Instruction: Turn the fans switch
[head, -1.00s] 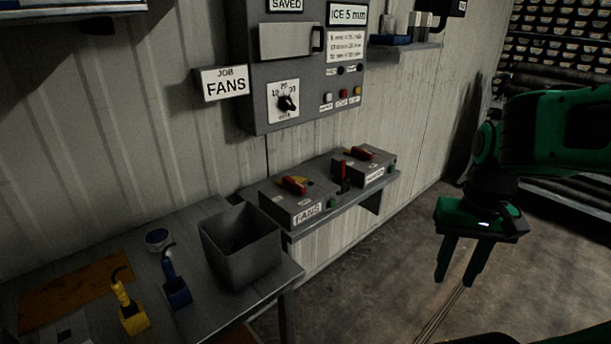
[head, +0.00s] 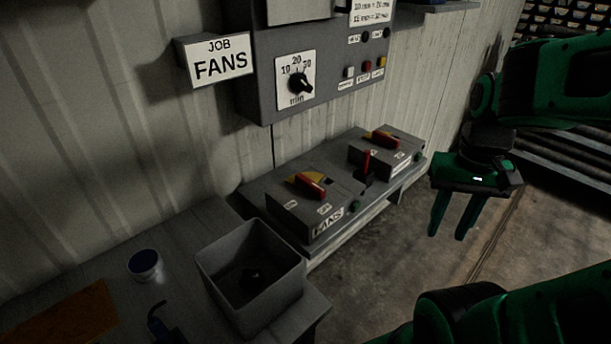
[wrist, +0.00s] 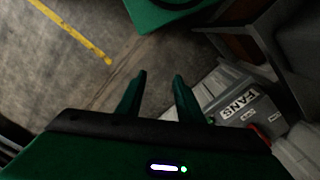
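The fans switch box (head: 300,205) is a grey box labelled FANS on the wall shelf. A red handle on a yellow plate (head: 308,184) sits on its top. In the wrist view the FANS box (wrist: 240,104) shows upside down at the right, with part of its red handle (wrist: 262,134) at the lower edge. My gripper (head: 453,226) is open and empty, fingers pointing down, to the right of the box and apart from it. Its two fingers also show in the wrist view (wrist: 157,85).
A JOB FANS sign (head: 215,60) and a control panel with a dial (head: 297,82) are above. A grey bin (head: 225,270) stands on the bench at front.

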